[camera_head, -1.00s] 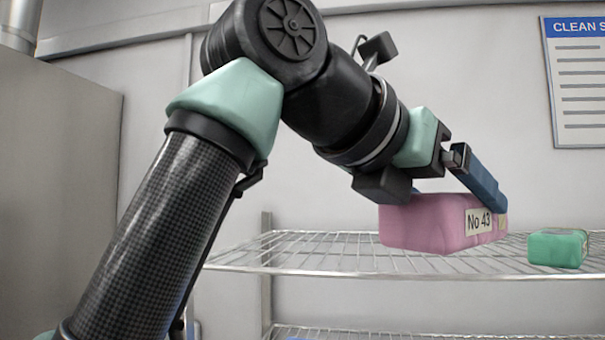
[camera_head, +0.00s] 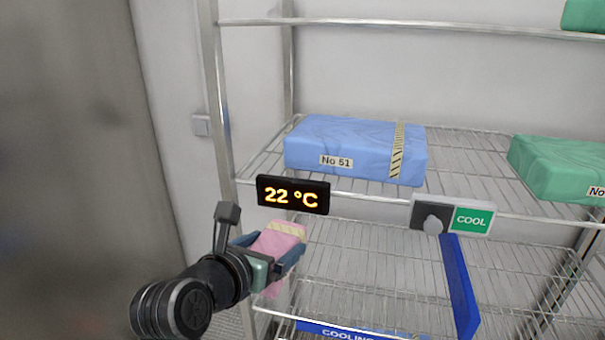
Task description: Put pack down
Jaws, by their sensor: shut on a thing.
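The pink pack (camera_head: 276,240) is in my gripper (camera_head: 270,248), with a striped tape band across its far end. My gripper is shut on it, with dark blue fingers on both sides of the pack. The gripper and pack are at the lower middle-left, in front of the left end of a wire shelf (camera_head: 390,270) below the temperature display. I cannot tell whether the pack touches the shelf. Its number label does not show now.
A blue pack marked No 51 (camera_head: 350,147) and a green pack (camera_head: 560,167) lie on the shelf above. A 22 °C display (camera_head: 293,195), a COOL sign (camera_head: 453,216) and a blue upright bar (camera_head: 459,285) stand in front. The lower shelf's visible middle looks bare.

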